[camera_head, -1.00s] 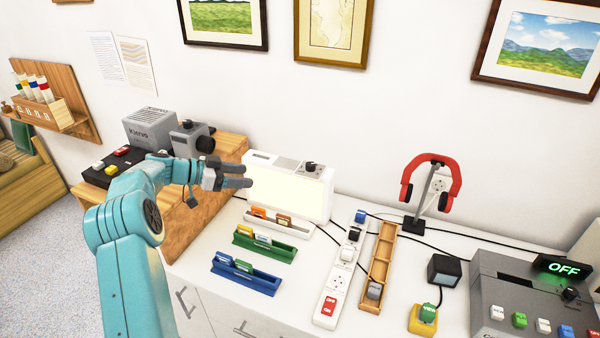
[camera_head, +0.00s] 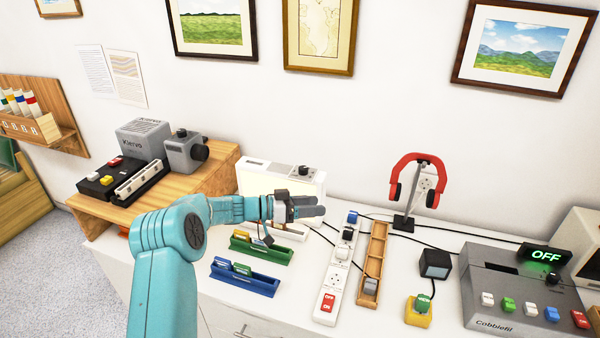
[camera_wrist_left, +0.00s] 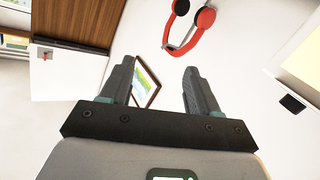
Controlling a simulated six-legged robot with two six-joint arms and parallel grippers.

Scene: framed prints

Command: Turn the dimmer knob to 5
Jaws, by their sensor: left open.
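A black knob (camera_head: 304,171) sits on top of the white light box (camera_head: 255,182), at its right end. Its markings are too small to read. Another black knob (camera_head: 552,278) is on the grey machine at the right; no label tells which is the dimmer. My left gripper (camera_head: 316,205) is in front of the light box, below and apart from its knob in the picture, and hides part of the box's lower front. In the left wrist view its two fingers (camera_wrist_left: 158,88) are apart with nothing between them. My right gripper is not in view.
A power strip (camera_head: 334,280) and wooden tray (camera_head: 373,255) lie right of the gripper. Green (camera_head: 262,250) and blue (camera_head: 245,278) card holders lie below the arm. Red headphones (camera_head: 415,160) hang on a stand.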

